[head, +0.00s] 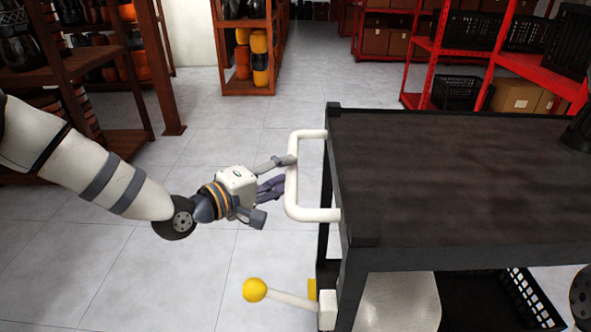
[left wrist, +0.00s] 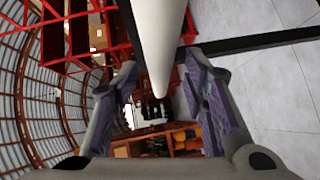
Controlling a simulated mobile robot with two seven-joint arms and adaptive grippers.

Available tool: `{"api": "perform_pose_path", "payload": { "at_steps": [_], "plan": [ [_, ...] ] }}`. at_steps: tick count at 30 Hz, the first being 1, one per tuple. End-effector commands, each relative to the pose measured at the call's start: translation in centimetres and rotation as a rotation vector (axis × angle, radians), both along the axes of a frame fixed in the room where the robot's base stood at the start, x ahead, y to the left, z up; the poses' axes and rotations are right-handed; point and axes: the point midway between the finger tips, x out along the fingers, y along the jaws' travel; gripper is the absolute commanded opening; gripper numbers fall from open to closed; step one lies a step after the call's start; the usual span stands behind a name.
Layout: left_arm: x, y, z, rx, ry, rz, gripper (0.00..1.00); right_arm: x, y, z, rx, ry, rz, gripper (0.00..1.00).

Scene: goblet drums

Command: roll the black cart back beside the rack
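The black cart (head: 450,165) fills the right of the head view, with a dark flat top and a white U-shaped handle (head: 292,185) on its left end. My left gripper (head: 277,176) is at this handle, its fingers spread and pointing at the bar. In the left wrist view the white handle bar (left wrist: 158,45) comes down between the two open fingers (left wrist: 160,95). The fingers are not closed on it; I cannot tell whether one touches it. My right gripper is not clearly visible.
A lever with a yellow knob (head: 255,290) sticks out low on the cart's left end. A black crate (head: 480,300) is on its lower shelf. Red racks (head: 436,60) stand behind it. Brown shelves (head: 160,65) stand at left. Pale floor (head: 225,110) between is clear.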

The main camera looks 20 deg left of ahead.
Motion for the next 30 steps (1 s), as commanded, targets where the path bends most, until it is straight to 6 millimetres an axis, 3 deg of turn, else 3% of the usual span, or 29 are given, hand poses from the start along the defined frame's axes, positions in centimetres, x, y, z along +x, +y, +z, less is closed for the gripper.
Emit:
{"api": "perform_pose_path", "payload": {
  "at_steps": [6,14,20,30],
  "plan": [
    [2.5,-1.4,-0.5,0.001,0.002,-0.001,0.40,-0.4,0.0,-0.4,0.000,0.013,0.001,0.00],
    [2.7,-1.5,-0.4,0.000,0.002,-0.001,0.40,-0.4,0.0,-0.4,0.000,0.012,0.001,0.00],
    [2.7,-1.5,-0.4,0.000,0.001,-0.001,0.00,-0.3,0.0,-0.4,0.000,0.012,0.001,0.00],
    [2.8,-2.0,-0.4,0.001,-0.001,-0.002,0.00,-0.4,0.0,-0.5,0.000,0.014,0.001,0.00]
  ]
}}
